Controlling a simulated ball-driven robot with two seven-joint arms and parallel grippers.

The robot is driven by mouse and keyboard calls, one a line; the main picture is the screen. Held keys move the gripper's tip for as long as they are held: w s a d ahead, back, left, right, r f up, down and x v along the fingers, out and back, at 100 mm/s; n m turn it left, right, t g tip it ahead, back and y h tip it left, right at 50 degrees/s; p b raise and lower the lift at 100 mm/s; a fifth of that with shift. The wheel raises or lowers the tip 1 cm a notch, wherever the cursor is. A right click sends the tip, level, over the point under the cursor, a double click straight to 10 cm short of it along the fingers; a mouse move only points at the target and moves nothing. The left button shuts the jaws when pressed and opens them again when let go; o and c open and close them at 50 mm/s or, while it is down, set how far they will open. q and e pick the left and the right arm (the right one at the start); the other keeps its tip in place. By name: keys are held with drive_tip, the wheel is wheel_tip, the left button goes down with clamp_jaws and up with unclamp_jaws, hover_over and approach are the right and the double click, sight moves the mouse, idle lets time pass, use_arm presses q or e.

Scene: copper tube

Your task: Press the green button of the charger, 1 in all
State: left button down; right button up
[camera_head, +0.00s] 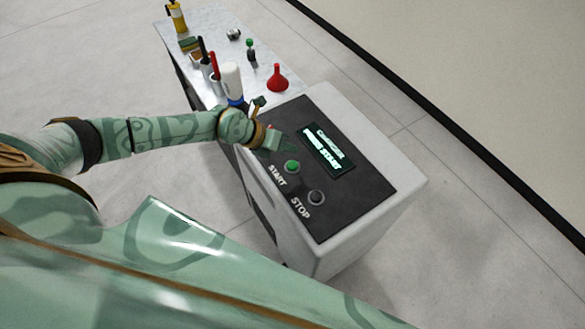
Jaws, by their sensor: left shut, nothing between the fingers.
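The charger (372,197) is a white box with a dark sloping top panel. Its green button (292,166) stands on the panel above the word START. A dark button (316,197) is beside the word STOP. The lit screen (327,151) reads PRESS START under a line that looks like CHARGER. My left gripper (277,143) is shut and empty at the panel's left edge, just above and to the left of the green button in the picture. A small gap seems to show between them; I cannot tell its height over the panel. My right gripper is not in view.
A bench (220,22) adjoins the charger at the upper left. On it are a red funnel (277,78), a white bottle (232,80) close behind my left wrist, a yellow bottle (177,18) and small tools. The floor to the right is clear, up to a wall.

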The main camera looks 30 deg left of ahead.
sight(288, 166)
use_arm(q)
wheel_tip(288, 166, down, 4)
drive_tip(key=b, duration=0.2)
drive_tip(key=shift+b, duration=0.35)
drive_tip(key=shift+f, duration=0.4)
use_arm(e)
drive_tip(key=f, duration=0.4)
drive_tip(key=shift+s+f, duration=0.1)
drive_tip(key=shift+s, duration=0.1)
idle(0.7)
use_arm(q)
drive_tip(key=shift+f+b, duration=0.3)
drive_tip(key=shift+f, duration=0.05)
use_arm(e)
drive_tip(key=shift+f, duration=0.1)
use_arm(q)
drive_tip(key=shift+f+b, duration=0.3)
drive_tip(key=shift+f, duration=0.2)
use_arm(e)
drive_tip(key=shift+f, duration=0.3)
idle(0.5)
use_arm(q)
drive_tip(key=shift+r+p, duration=0.9)
drive_tip(key=shift+p, duration=0.1)
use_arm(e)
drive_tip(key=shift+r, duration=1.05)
